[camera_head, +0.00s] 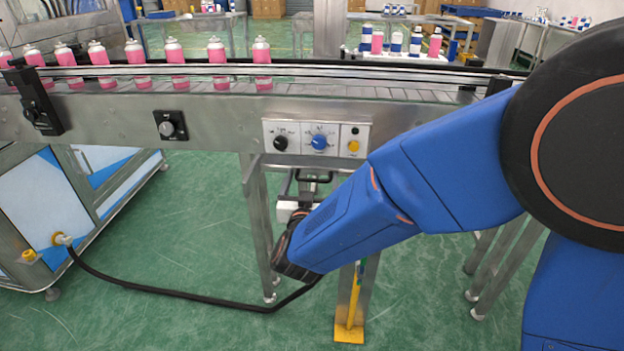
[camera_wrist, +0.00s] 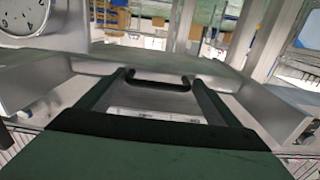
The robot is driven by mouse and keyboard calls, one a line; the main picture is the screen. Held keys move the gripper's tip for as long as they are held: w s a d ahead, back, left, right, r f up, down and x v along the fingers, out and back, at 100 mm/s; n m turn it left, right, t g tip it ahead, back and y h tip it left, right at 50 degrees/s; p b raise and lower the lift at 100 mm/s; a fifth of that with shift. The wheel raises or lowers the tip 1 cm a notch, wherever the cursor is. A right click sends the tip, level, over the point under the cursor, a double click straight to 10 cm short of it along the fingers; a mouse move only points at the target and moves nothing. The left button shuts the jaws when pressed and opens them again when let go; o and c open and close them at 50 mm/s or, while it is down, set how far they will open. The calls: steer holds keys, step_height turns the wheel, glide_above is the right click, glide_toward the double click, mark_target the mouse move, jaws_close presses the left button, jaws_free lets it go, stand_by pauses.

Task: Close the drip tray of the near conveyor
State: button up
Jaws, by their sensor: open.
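The near conveyor (camera_head: 215,125) is a long steel frame crossing the head view, with pink cans on its belt. In the wrist view, the drip tray's pale metal front (camera_wrist: 150,62) spans the middle, with a dark bar handle (camera_wrist: 160,84) on its near side. My gripper (camera_wrist: 160,76) is open, with one dark finger on each side of the handle. I cannot tell whether they touch it. In the head view, my gripper (camera_head: 308,184) reaches under the conveyor, below the control panel. My arm hides most of the tray there, so how far out it sits is unclear.
A control panel (camera_head: 316,137) with knobs is on the conveyor's side. Steel legs (camera_head: 258,220) and a yellow post foot (camera_head: 349,330) stand near my wrist. A black hose (camera_head: 170,291) runs from the left cabinet (camera_head: 60,215). A round dial (camera_wrist: 22,14) is at upper left in the wrist view.

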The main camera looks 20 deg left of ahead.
steer(key=v, duration=1.6)
steer(key=shift+s, duration=0.35)
steer(key=shift+s+d, duration=0.1)
steer(key=shift+d, duration=0.05)
